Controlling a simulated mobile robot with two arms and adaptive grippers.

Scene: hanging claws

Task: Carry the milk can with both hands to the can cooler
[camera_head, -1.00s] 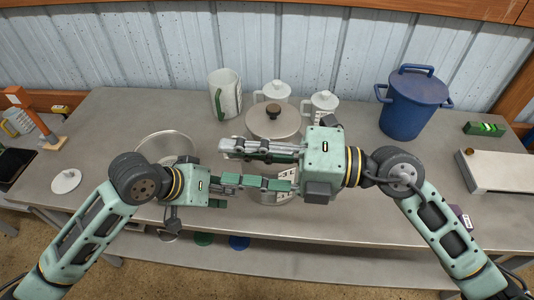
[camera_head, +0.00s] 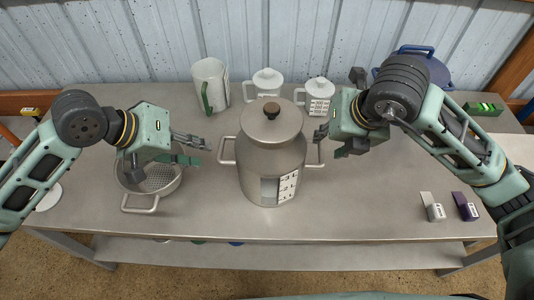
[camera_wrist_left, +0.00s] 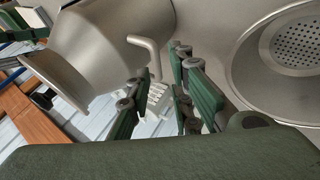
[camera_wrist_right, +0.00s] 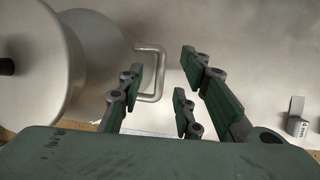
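The milk can (camera_head: 268,158) is a grey metal can with a lid, a dark knob and a side handle on each side. It stands upright on the table in the middle of the head view. My left gripper (camera_head: 203,151) is open beside its left handle (camera_head: 226,150), which shows ahead of the fingers in the left wrist view (camera_wrist_left: 146,52). My right gripper (camera_head: 328,143) is open at its right handle (camera_head: 315,152). That handle shows between the fingers in the right wrist view (camera_wrist_right: 152,72). I cannot make out a can cooler.
A metal strainer (camera_head: 138,200) lies under my left gripper. A blue pot (camera_head: 440,72) is partly hidden by my right arm. Small labelled blocks (camera_head: 436,211) (camera_head: 467,210) lie front right.

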